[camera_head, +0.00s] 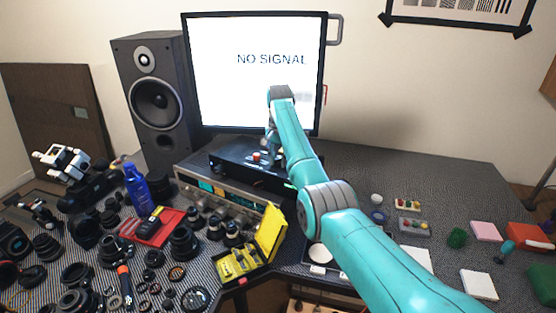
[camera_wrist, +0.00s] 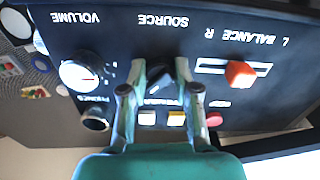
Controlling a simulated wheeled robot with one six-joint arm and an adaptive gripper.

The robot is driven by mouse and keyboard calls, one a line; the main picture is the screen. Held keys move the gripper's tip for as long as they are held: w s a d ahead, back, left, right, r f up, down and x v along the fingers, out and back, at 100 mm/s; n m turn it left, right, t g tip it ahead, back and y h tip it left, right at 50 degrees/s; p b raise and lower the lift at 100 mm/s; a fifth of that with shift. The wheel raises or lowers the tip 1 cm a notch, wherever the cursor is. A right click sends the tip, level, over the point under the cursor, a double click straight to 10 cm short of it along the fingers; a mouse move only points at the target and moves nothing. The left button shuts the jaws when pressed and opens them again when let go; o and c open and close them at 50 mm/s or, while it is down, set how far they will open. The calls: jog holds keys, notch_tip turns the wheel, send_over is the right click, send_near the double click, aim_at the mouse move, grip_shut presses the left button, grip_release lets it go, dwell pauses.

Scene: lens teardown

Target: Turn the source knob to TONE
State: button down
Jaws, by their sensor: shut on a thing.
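The black control panel (camera_wrist: 120,35) fills the wrist view, with its lettering upside down. The dark source knob (camera_wrist: 160,78) is below the word SOURCE, between the two fingertips of my gripper (camera_wrist: 160,72). My gripper is shut on this knob; the fingers hide part of it. I cannot read its pointer or the TONE mark. In the head view the panel's black unit (camera_head: 228,163) sits in front of the monitor, and my gripper (camera_head: 272,158) reaches down to it, largely hidden by my arm.
The white volume knob (camera_wrist: 80,75) and the red balance slider (camera_wrist: 241,73) flank the source knob. A headphone jack (camera_wrist: 96,119) and several buttons lie near the fingers. The monitor (camera_head: 255,95) reads NO SIGNAL. A yellow case (camera_head: 268,237) and many lens parts crowd the table's left.

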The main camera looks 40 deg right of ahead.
jog(key=n, duration=0.4)
jog(key=shift+d+n, duration=0.1)
jog(key=shift+n, duration=1.7)
jog(key=c, duration=0.8)
grip_release()
jog(key=shift+c, duration=0.2)
